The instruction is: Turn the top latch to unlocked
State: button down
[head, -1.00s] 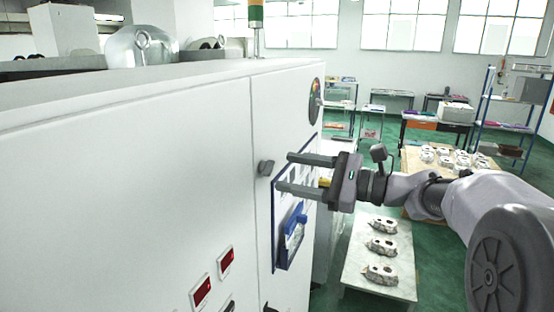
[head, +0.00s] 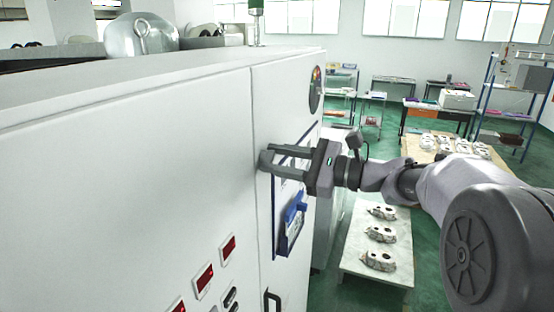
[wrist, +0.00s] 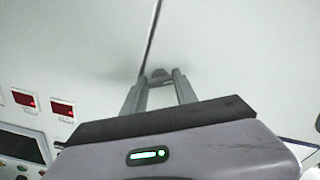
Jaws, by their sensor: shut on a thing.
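The top latch (wrist: 159,74) is a small dark grey knob on the white cabinet front, beside the vertical door seam. In the head view my gripper (head: 268,160) reaches the cabinet from the right and its fingertips cover most of the latch. In the wrist view the two fingers stand on either side of the latch and are shut on it. How far the latch is turned cannot be told, as the fingers hide much of it.
The white cabinet (head: 130,170) fills the left. A blue-framed panel with a blue holder (head: 292,225) is just right of the latch. Below are red displays (head: 204,280) and a dark door handle (head: 271,302). A table with several castings (head: 380,234) stands at the right.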

jog(key=shift+f+b, duration=0.2)
jog(key=shift+b, duration=0.3)
jog(key=n+b, duration=0.8)
jog(key=b, duration=0.5)
jog(key=shift+f, duration=0.2)
jog(key=n+b, duration=0.3)
jog(key=shift+r+n+b, duration=0.25)
jog(key=shift+n+b, duration=0.15)
jog(key=shift+r, duration=0.1)
jog(key=c, duration=1)
grip_release()
jog(key=shift+o, duration=0.2)
